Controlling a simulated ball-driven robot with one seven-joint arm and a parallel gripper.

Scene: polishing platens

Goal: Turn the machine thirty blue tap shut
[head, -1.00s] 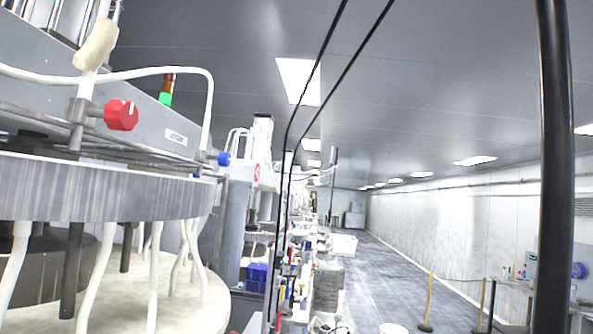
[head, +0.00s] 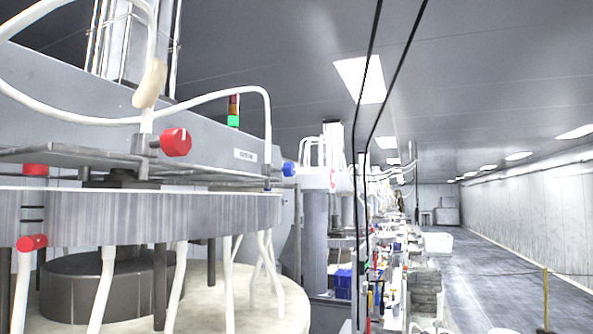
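A small blue tap (head: 289,169) sits at the right end of the metal rail, above the right edge of the big round grey ring (head: 130,217). A white hose comes down beside it. It is small here, and I cannot tell how its handle is turned. A label plate (head: 245,155) is on the grey beam left of the tap, too small to read. A red knob (head: 176,142) is on the same rail nearer to me. My gripper does not show in this view.
Below the ring is a pale round platen (head: 285,308) with white hoses hanging over it. Black cables (head: 361,120) run down the middle. Cluttered benches (head: 395,265) line the right of the machine. Open floor (head: 480,275) lies further right, with a yellow post (head: 546,300).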

